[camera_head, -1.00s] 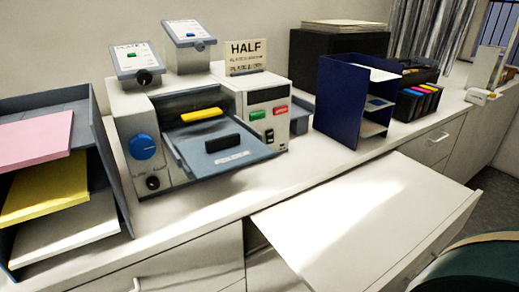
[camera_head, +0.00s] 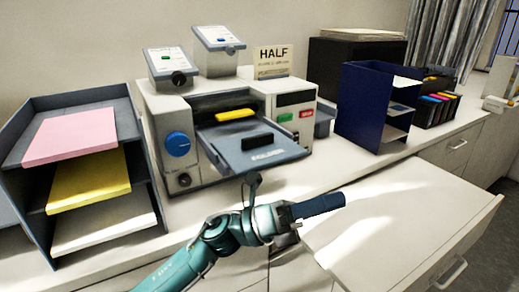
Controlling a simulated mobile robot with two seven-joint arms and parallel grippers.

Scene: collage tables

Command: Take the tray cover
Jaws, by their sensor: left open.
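A grey-blue flat cover (camera_head: 262,152) with a black handle (camera_head: 258,142) lies on the tray that sticks out from the front of the white machine (camera_head: 160,140). A yellow handle (camera_head: 236,115) shows further back, in the machine's opening. My left gripper (camera_head: 296,190) is in front of and below the tray, over the counter's front edge. Its dark fingers are spread apart with nothing between them, and it is apart from the cover. My right gripper is not in view.
A rack with pink, yellow and white sheets (camera_head: 72,136) stands at the left. A navy rack (camera_head: 362,105) and ink cartridges (camera_head: 437,105) stand at the right. A pale open drawer or leaf (camera_head: 400,225) juts out at lower right.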

